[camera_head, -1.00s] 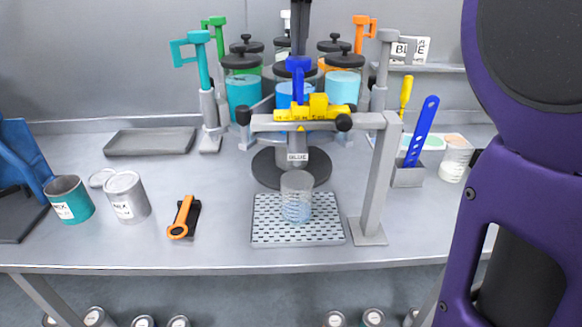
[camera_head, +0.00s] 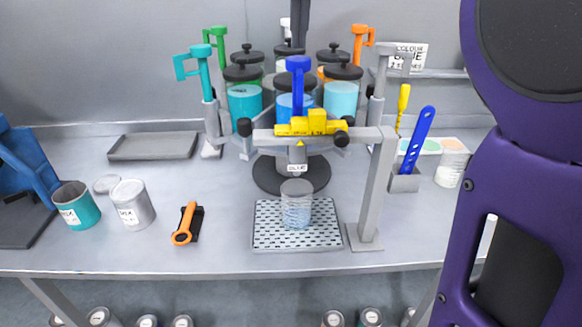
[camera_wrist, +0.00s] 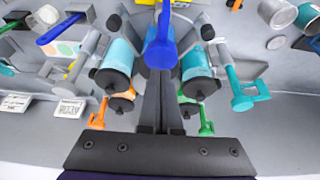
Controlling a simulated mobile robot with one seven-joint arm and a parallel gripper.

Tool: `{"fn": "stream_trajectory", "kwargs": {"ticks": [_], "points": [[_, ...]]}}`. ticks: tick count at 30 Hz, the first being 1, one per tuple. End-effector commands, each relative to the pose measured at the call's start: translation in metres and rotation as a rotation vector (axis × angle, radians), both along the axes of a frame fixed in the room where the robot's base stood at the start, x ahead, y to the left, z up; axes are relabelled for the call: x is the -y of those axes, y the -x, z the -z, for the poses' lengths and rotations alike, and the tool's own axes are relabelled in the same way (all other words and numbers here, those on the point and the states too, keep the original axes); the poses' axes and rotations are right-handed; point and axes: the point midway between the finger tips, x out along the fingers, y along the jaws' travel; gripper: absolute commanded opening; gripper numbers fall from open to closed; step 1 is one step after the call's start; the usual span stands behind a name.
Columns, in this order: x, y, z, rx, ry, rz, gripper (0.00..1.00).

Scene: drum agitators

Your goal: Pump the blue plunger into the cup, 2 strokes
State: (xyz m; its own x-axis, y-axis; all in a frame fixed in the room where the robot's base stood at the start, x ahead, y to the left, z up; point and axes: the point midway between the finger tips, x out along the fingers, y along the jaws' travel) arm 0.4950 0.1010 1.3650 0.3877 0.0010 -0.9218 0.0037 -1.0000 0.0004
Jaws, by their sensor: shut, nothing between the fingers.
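The blue plunger (camera_head: 298,72) stands upright behind the yellow piece of the grey frame, on the pot with blue liquid (camera_head: 285,103). It also shows in the wrist view (camera_wrist: 161,45). My gripper (camera_head: 299,50) is shut and empty, pointing down with its tips just above or on the plunger's top; I cannot tell if they touch. The dark fingers also show in the wrist view (camera_wrist: 160,72), lined up with the plunger. The clear cup (camera_head: 297,205) stands upright on the perforated tray (camera_head: 265,238) under the spout, with bluish liquid low inside.
The grey frame (camera_head: 372,190) with a yellow piece (camera_head: 315,122) crosses in front of the pots. Teal (camera_head: 194,62), green and orange plungers ring the blue one. The front left table is clear.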

Motion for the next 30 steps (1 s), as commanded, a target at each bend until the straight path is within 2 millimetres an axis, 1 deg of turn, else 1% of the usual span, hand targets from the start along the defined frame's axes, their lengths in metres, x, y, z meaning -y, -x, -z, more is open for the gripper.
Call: {"fn": "stream_trajectory", "kwargs": {"ticks": [13, 30], "points": [[0.0, 0.0, -0.002, 0.002, -0.001, 0.0, 0.0], [0.0, -0.001, -0.056, 0.003, 0.0, 0.0, 0.0]]}}
